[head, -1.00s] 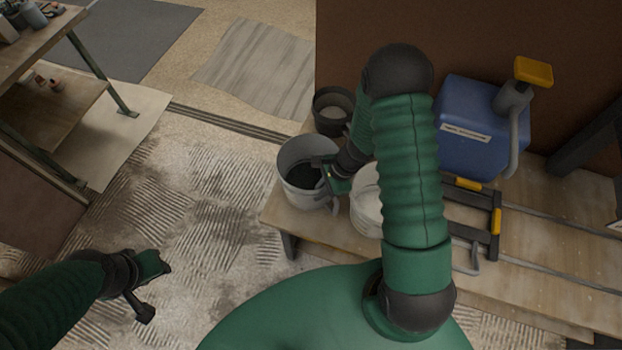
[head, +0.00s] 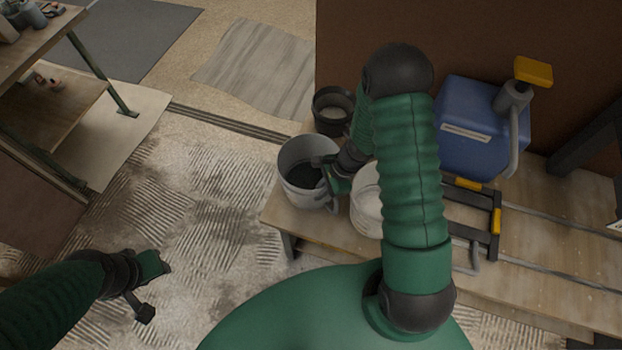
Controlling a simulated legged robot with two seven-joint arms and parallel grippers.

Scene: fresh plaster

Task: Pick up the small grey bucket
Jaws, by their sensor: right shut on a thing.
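The small grey bucket (head: 296,188) is at the left end of the low wooden bench, upright, with a dark inside. My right gripper (head: 328,174) is at the bucket's right side and shut on its rim. My forearm and wrist hide part of that side, and I cannot tell whether the bucket's base touches the bench. My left gripper (head: 150,285) is low at the left, over the floor, away from the bucket.
A black bucket (head: 331,122) stands just behind the grey one. A white bucket (head: 366,215) is close to its right, partly behind my arm. A blue container (head: 470,133) and a black-and-yellow frame (head: 495,213) are further right on the bench (head: 560,240). Ridged floor (head: 200,220) lies open at left.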

